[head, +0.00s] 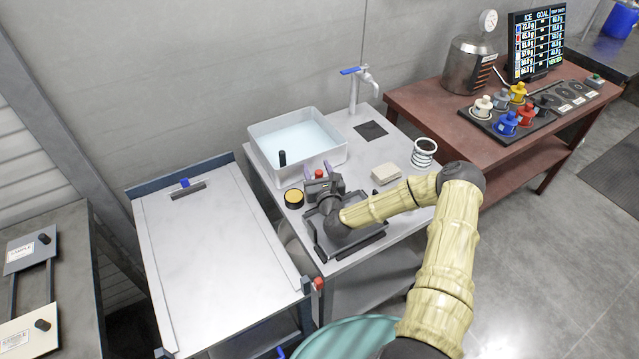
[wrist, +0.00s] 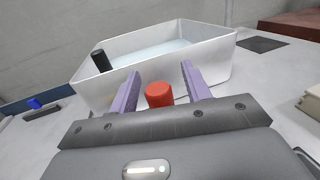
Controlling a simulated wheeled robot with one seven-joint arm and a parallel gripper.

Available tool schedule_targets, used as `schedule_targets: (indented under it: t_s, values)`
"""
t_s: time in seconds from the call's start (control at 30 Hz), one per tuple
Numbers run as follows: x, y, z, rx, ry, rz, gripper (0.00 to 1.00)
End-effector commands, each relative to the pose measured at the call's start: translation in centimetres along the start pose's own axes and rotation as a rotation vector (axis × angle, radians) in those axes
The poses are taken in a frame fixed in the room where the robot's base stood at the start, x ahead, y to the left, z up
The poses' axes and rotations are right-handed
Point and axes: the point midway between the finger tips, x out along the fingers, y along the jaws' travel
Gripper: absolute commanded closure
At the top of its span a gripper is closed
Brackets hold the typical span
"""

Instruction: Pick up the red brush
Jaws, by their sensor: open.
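The red brush shows only as a short upright red cylinder (head: 319,173), apparently its handle, on the grey sink table in front of the white basin. In the wrist view the red top (wrist: 159,94) stands between the two purple fingers, with space on both sides. My gripper (head: 318,168) is open and its fingers, also in the wrist view (wrist: 161,72), point toward the basin and straddle the handle. The brush's lower part is hidden behind my gripper body.
A white basin (head: 262,135) with water and a black handle (head: 282,158) stands just beyond. A round yellow-topped tin (head: 293,198) is left of my gripper, a beige block (head: 385,173) and a coil (head: 424,152) right. A blue-handled tool (head: 186,186) lies on the left table.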

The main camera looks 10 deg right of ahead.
Motion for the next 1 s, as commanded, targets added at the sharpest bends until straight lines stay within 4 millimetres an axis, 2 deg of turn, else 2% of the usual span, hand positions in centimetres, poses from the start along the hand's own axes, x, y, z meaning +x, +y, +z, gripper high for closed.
schedule_targets:
  t_s: [0.27, 0.5, 0.7, 0.83, 1.0]
  values:
    - [0.0, 0.1, 0.0, 0.000, 0.000, 0.001, 0.54]
    - [0.0, 0.3, 0.0, 0.000, 0.000, 0.005, 1.00]
    - [0.0, 1.1, 0.0, 0.000, 0.000, 0.016, 1.00]
    - [0.0, 0.9, 0.4, 0.001, -0.001, 0.013, 1.00]
    - [0.0, 0.2, 2.3, -0.001, -0.003, 0.005, 1.00]
